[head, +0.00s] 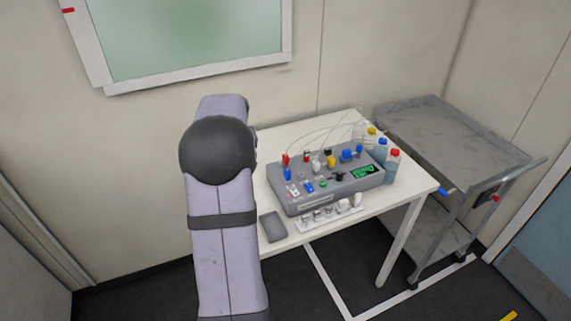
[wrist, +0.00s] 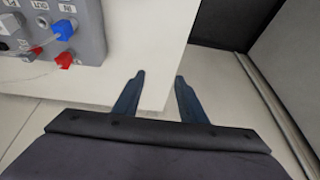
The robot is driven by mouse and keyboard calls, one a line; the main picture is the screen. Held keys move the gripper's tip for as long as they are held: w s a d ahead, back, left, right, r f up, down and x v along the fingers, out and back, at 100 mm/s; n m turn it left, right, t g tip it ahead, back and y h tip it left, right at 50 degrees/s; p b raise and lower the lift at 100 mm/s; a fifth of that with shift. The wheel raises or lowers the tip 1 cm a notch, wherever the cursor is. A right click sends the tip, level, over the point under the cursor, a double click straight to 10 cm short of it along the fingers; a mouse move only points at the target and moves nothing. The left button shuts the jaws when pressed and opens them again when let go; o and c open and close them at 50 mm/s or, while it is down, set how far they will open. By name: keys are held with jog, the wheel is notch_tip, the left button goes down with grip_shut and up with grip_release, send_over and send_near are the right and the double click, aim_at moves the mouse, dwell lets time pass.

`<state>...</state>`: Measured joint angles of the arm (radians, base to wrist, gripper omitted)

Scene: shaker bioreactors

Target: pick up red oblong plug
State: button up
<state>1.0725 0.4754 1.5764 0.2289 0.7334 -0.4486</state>
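A red plug (head: 285,159) stands at the back left corner of the grey device (head: 318,201) on the table. In the wrist view the red plug (wrist: 64,60) is at the device's lower edge, left of my gripper. A second, smaller red part (head: 307,155) sits to its right, and it shows partly in the wrist view (wrist: 36,50). I cannot tell from shape which is oblong. My gripper (wrist: 160,75) is open and empty over the table's edge, apart from the plug. In the head view my arm hides it.
A blue plug (wrist: 65,28) is close to the red plug. Thin cables rise from the device. Capped bottles (head: 393,168) stand at its right, and a white rack (head: 330,217) and grey pad (head: 273,227) in front. A grey cart (head: 450,135) is right of the white table (head: 415,188).

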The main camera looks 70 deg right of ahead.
aim_at(286, 157)
jog(key=s+d+m+h, duration=0.2)
jog(key=s+d, duration=1.1)
jog(key=d, duration=0.1)
jog(key=shift+p+x, duration=1.65)
jog(key=shift+x, duration=2)
jog(key=shift+d, duration=0.15)
grip_shut()
